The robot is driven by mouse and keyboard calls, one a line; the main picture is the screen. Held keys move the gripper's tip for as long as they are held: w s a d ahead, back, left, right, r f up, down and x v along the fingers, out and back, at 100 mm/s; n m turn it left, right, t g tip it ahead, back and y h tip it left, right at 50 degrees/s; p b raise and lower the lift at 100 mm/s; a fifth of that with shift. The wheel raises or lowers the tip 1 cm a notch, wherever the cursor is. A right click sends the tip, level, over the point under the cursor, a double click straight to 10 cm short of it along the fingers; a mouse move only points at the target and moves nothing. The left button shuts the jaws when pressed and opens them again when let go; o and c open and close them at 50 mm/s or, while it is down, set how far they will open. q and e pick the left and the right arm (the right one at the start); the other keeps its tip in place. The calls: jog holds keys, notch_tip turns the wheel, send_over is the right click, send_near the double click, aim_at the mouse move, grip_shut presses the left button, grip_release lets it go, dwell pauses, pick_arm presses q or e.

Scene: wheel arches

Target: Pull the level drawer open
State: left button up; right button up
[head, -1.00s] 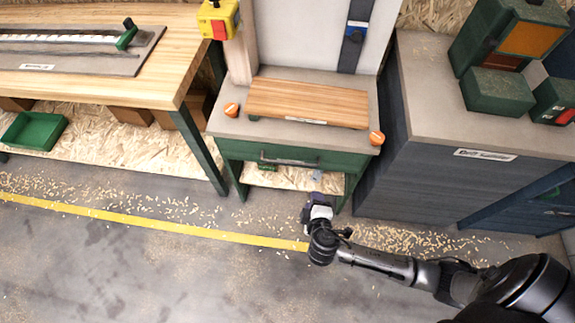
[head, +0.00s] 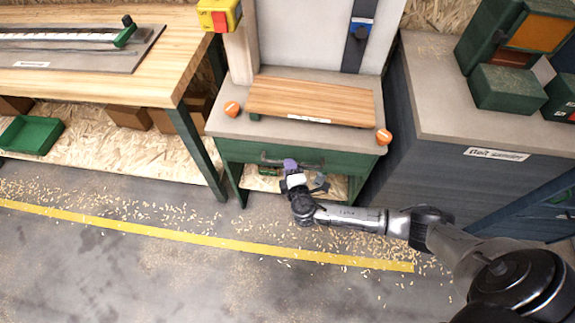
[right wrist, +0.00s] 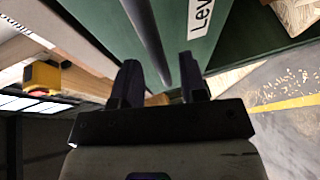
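The level drawer (head: 235,152) is the green front under the grey top of the small cabinet, and looks closed. Its dark bar handle (head: 310,164) runs along the front. My right gripper (head: 291,166) is at the handle in the head view and hides part of it. In the right wrist view, my right gripper (right wrist: 160,78) is open, its two dark fingers apart. The handle bar (right wrist: 148,40) runs in between them, nearer than the green front. A white label (right wrist: 199,16) starting "Lev" shows on that front. Contact cannot be told. My left gripper is not in view.
A wooden board (head: 308,101) and two orange knobs (head: 232,108) sit on the cabinet top. A wooden workbench (head: 100,85) stands left and a grey-topped cabinet (head: 450,110) right. The floor in front is open, with wood chips and a yellow line (head: 200,239).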

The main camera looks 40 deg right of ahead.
jog(key=shift+x, duration=1.3)
grip_shut()
